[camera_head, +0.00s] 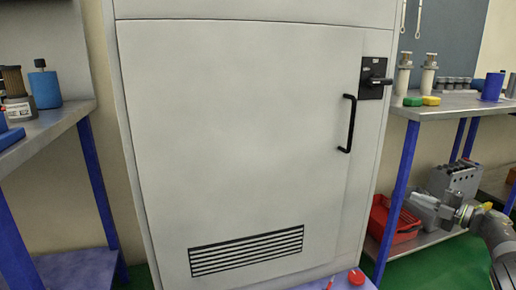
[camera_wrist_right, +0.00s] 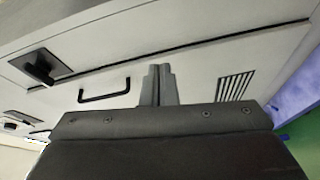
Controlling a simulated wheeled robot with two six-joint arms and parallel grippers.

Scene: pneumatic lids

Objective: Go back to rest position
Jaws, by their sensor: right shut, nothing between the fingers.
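My right gripper (camera_head: 432,203) is at the lower right of the head view, in front of the right-hand workbench. It is shut and empty. In the right wrist view its closed fingers (camera_wrist_right: 158,85) stand upright at the centre, with the grey cabinet behind them. My right arm comes in from the right edge of the head view. My left gripper is not in view.
A large grey cabinet (camera_head: 235,130) with a black handle (camera_head: 348,123) fills the middle, its door closed. The right bench (camera_head: 460,105) holds several parts; a red crate (camera_head: 392,222) sits on its lower shelf. Another bench (camera_head: 50,125) stands left.

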